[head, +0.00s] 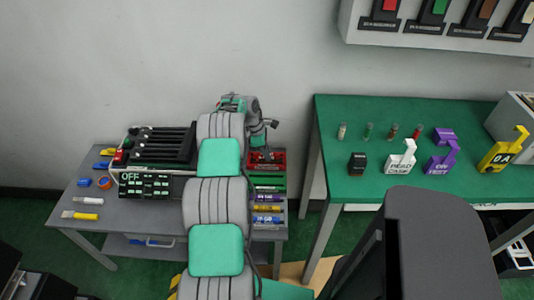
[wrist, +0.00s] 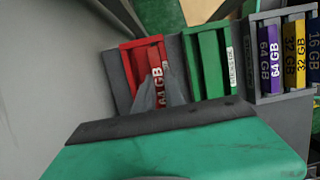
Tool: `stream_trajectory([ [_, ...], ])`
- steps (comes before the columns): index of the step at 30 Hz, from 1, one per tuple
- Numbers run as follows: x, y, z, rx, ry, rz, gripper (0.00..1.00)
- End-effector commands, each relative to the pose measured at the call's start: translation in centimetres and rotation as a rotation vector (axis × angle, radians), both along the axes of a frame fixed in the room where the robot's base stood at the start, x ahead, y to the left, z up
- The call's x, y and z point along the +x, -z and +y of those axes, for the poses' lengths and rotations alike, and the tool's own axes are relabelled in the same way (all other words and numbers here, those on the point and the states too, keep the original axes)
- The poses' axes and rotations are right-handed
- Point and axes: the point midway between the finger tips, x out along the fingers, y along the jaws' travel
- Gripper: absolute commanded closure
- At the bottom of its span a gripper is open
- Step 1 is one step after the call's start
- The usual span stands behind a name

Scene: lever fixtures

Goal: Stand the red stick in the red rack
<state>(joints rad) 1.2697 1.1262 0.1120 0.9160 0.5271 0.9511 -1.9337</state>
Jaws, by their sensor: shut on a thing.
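The red rack (wrist: 128,70) is in the upper middle of the wrist view and lies to the right of my arm in the head view (head: 279,156). The red stick (wrist: 156,62) has a white label that seems to read 64 GB and appears within the rack's outline. My gripper (wrist: 163,92) is shut on the red stick, its grey fingertips at the label end. I cannot tell whether the stick is fully seated. In the head view my arm and wrist hide part of the rack, and the stick is not clear there.
A green rack (wrist: 187,62) stands beside the red one, followed by purple (wrist: 265,50) and yellow (wrist: 291,45) sticks. A black device with an OFF panel (head: 145,185) is left of my arm. A green table (head: 330,112) with small items stands right.

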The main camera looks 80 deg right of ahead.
Motion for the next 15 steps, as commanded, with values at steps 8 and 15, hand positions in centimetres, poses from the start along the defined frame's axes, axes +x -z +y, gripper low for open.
stream_trajectory([
  [8, 0.0, 0.8, 0.0, 0.0, 0.0, 0.0, 1.0],
  [15, 0.0, 1.4, 0.0, 0.0, 0.0, 0.0, 1.0],
])
